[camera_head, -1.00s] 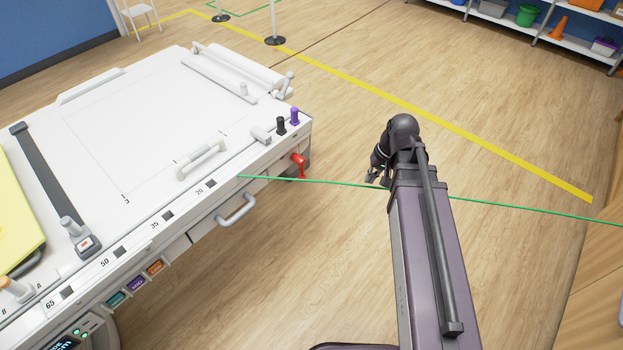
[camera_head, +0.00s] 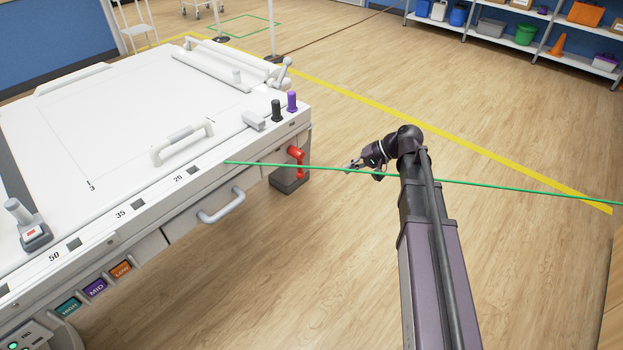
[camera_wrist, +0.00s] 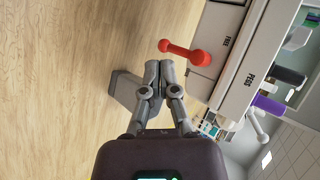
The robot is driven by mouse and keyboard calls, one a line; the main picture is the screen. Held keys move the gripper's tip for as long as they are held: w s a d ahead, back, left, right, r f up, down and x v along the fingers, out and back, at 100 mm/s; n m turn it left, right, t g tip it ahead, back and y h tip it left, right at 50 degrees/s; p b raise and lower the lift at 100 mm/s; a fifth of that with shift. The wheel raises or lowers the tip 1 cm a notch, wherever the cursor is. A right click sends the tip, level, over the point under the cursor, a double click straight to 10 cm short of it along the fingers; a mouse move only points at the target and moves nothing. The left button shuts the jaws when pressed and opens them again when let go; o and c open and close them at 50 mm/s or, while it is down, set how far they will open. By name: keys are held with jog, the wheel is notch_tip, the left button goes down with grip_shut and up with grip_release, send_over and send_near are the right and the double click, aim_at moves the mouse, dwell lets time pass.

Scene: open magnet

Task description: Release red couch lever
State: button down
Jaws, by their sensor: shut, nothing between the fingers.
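The red lever (camera_head: 296,162) is on the end face of the white couch (camera_head: 120,120), near its corner. In the wrist view the red lever (camera_wrist: 187,53) sticks out from the couch side, beside a label reading FREE. My gripper (camera_head: 353,166) is to the right of the lever in the head view, with a gap of floor between them. In the wrist view my gripper (camera_wrist: 160,68) has its fingertips together and empty. The tips appear just below the lever in that picture, not visibly touching it.
A black peg (camera_head: 276,111) and a purple peg (camera_head: 292,102) stand on the couch corner above the lever. A grey block (camera_head: 289,182) is below the lever. A green line (camera_head: 480,184) crosses the head view. Floor to the right is clear.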

jog(key=w+d+f+y+b, duration=0.1)
jog(key=w+f+y+b, duration=0.6)
jog(key=b, duration=1.2)
jog(key=w+f, duration=0.2)
jog(key=w, duration=0.2)
jog(key=shift+w+t+y, duration=0.35)
jog(key=shift+t+y, duration=0.05)
jog(key=shift+a, duration=0.1)
jog(key=s+a, duration=0.2)
jog(key=a, duration=1.1)
jog(key=shift+d, duration=0.1)
